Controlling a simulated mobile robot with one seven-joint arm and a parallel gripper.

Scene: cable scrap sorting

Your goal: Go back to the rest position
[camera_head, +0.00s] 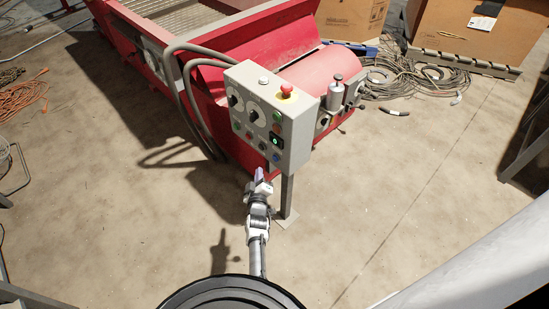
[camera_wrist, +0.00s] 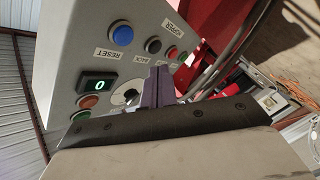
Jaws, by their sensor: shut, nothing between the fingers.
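My gripper (camera_head: 260,174) is at the end of my raised arm, in front of the lower part of a grey control box. In the wrist view its purple-grey fingers (camera_wrist: 158,84) are shut together and empty. They point at the button panel (camera_wrist: 110,50) and cover part of a dial (camera_wrist: 125,95). I cannot tell whether the fingertips touch the panel. The control box (camera_head: 270,115) stands on a post and carries several buttons, dials and a red emergency stop (camera_head: 287,89). Its green display (camera_wrist: 97,85) shows 0.
The red machine (camera_head: 245,150) with its conveyor stands behind the control box. The box's post (camera_head: 287,195) is just right of my gripper. Cables (camera_head: 430,80) and cardboard boxes (camera_head: 478,30) lie at the back right. Orange cable (camera_head: 22,96) lies at left. The concrete floor nearby is mostly clear.

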